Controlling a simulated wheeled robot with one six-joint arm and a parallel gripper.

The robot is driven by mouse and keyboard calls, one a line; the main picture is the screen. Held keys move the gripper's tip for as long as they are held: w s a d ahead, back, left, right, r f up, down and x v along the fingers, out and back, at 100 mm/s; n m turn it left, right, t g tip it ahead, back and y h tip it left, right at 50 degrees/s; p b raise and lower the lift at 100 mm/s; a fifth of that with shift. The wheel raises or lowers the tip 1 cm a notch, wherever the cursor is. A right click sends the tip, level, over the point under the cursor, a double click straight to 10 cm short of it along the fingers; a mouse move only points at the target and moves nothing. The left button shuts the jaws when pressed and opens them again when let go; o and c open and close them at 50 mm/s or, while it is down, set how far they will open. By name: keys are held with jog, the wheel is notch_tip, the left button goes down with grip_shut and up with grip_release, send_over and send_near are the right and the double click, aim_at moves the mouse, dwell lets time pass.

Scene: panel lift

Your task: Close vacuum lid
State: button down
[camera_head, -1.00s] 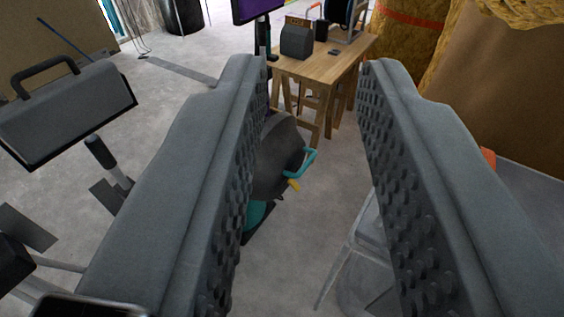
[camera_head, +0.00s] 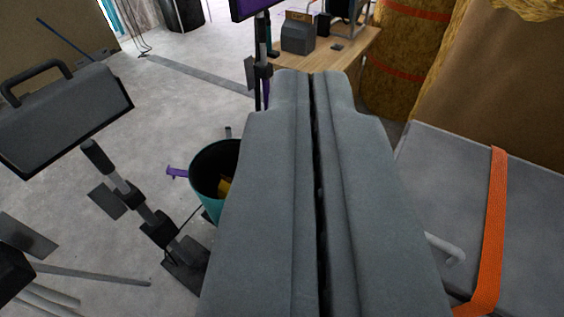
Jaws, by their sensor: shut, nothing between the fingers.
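The vacuum's teal drum (camera_head: 211,207) stands on the floor just left of my gripper. Its black mouth faces up and is uncovered on the visible side, with something yellow inside. A purple piece (camera_head: 177,172) sticks out at its left. My gripper (camera_head: 312,76) is shut and empty, pointing away from me over the middle of the picture. It hides the right part of the drum. The dark lid is not visible now and is probably behind the fingers.
A wooden table (camera_head: 350,55) with a dark box (camera_head: 298,35) stands beyond my gripper. A grey case with an orange strap (camera_head: 492,220) is close on the right. A floor lamp (camera_head: 68,115) stands at left. Grey floor between lamp and table is open.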

jog(key=w+f+m+g, duration=0.1)
jog(key=w+f+g, duration=0.2)
jog(key=w+f, duration=0.45)
jog(key=w+f+m+g, duration=0.15)
jog(key=w+f, duration=0.35)
jog(key=w, duration=0.5)
jog(key=w+a+f+g+y, duration=0.1)
jog(key=w+f, duration=0.5)
jog(key=f, duration=0.3)
jog(key=w+f+m+g+y, duration=0.1)
jog(key=w+f+g, duration=0.1)
jog(key=w+f, duration=0.5)
jog(key=w+a+f+m+g, duration=0.1)
jog(key=w+f+g, duration=0.1)
jog(key=w+f, duration=0.5)
jog(key=shift+a+f+y, duration=0.15)
jog(key=shift+f+y, duration=0.05)
jog(key=shift+f, duration=0.85)
jog(key=shift+a+f+y, duration=0.15)
jog(key=shift+f+y, duration=0.05)
jog(key=shift+f, duration=0.8)
jog(key=shift+w+a+r, duration=0.15)
jog(key=shift+w+a, duration=0.2)
jog(key=shift+a, duration=0.25)
jog(key=shift+w+a+r, duration=0.15)
jog(key=shift+w+a, duration=0.2)
jog(key=shift+a, duration=0.25)
jog(key=shift+w+a+r, duration=0.1)
jog(key=shift+w+a, duration=0.15)
jog(key=shift+a, duration=0.15)
